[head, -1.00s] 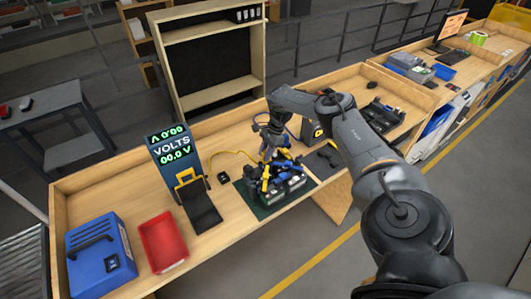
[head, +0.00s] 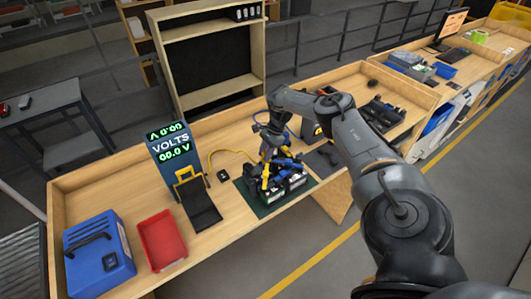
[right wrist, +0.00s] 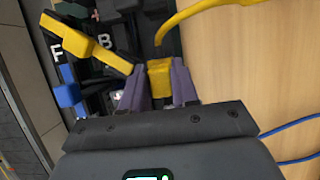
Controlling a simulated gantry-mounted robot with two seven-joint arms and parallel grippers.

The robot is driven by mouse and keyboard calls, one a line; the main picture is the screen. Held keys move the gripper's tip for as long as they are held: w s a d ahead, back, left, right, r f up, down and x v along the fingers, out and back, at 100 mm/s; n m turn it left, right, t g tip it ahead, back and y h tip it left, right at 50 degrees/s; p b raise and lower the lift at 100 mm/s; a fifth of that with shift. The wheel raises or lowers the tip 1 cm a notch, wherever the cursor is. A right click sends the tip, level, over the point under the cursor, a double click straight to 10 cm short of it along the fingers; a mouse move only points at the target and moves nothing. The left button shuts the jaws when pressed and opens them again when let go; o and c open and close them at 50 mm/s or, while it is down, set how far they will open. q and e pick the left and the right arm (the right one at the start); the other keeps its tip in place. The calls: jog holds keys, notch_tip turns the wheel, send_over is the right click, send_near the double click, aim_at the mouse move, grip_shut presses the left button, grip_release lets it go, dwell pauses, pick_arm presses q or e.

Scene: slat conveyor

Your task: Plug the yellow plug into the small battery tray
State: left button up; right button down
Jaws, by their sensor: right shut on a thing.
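The yellow plug (right wrist: 159,80) sits between the purple fingers of my right gripper (right wrist: 158,88), which is shut on it. Its yellow cable (right wrist: 205,8) arcs away to the upper right in the right wrist view. In the head view my right gripper (head: 268,150) is low over the small battery tray (head: 285,184), a dark tray with yellow and blue parts on a green mat. In the right wrist view the tray (right wrist: 105,60) lies left of the plug. The fingers hide the plug's tip, so I cannot tell whether it touches a socket. My left gripper is out of view.
A red bin (head: 162,240) and blue case (head: 98,255) are at the bench's left end. Bare wood lies between pad and mat.

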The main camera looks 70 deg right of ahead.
jog(key=shift+f, duration=0.4)
jog(key=c, duration=0.8)
grip_release()
jog(key=shift+r, duration=0.1)
jog(key=shift+d+r, duration=0.15)
jog(key=shift+r, duration=0.2)
jog(key=p+v, duration=0.3)
jog(key=v, duration=0.7)
jog(key=shift+s, duration=0.1)
